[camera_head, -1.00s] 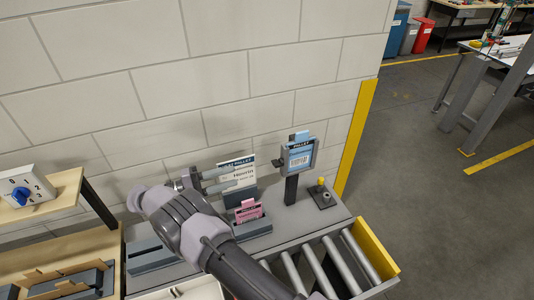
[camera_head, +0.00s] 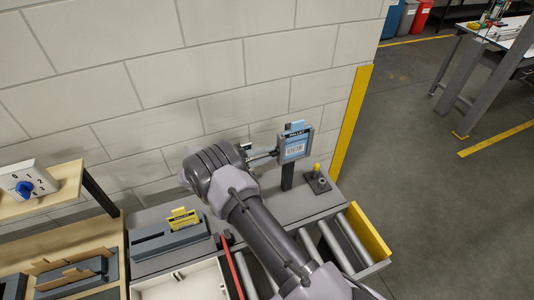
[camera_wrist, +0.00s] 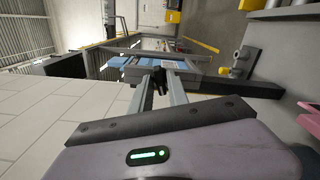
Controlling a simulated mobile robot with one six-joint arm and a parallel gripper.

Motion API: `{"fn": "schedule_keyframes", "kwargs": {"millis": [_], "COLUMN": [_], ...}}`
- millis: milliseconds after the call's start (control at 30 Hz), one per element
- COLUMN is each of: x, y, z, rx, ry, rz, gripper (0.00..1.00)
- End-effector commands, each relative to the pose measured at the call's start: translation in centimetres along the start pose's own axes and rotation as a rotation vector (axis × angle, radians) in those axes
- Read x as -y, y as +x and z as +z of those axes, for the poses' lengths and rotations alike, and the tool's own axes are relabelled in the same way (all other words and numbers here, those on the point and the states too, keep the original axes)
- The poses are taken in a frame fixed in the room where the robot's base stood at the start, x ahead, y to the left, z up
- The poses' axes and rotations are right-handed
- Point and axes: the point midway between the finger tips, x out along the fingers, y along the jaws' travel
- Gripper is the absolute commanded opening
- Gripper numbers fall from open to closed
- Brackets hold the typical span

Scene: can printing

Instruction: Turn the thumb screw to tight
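The label frame (camera_head: 296,146) stands on a black post (camera_head: 287,176) near the right end of the grey bench and holds a blue-and-white pallet card (camera_head: 295,150). The dark thumb screw (camera_wrist: 159,78) is on its side facing my gripper. My gripper (camera_head: 274,153) is at the left side of the frame in the head view. In the wrist view, my gripper's two grey fingers (camera_wrist: 161,80) point at the frame (camera_wrist: 150,62), with the black screw between their tips. I cannot tell whether both fingers touch it. My wrist hides the screw's surroundings in the head view.
A small black base with a yellow knob (camera_head: 316,168) stands right of the post. A yellow card (camera_head: 183,218) stands in a grey holder at left. Rollers (camera_head: 335,243) and a yellow end plate (camera_head: 368,232) lie in front. The wall (camera_head: 120,110) is close behind.

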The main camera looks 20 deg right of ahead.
Motion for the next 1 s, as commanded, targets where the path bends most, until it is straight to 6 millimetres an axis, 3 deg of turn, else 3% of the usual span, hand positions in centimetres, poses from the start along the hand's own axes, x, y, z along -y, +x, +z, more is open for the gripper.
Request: {"fn": "schedule_keyframes", "kwargs": {"millis": [67, 267, 600, 933, 967, 1000], "x": [0.01, 0.06, 0.48, -0.03, -0.03, -0.03], "y": [0.02, 0.02, 0.00, 0.01, 0.01, 0.01], "z": [0.00, -0.01, -0.22, 0.01, 0.01, 0.01], "rx": [0.000, 0.001, 0.000, 0.001, 0.001, 0.001], "ry": [-0.001, 0.003, 0.308, 0.340, 0.340, 0.340], "rz": [0.000, 0.000, 0.001, 0.000, 0.000, 0.000], "gripper": [0.00, 0.00, 0.00, 0.00, 0.15, 0.23]}}
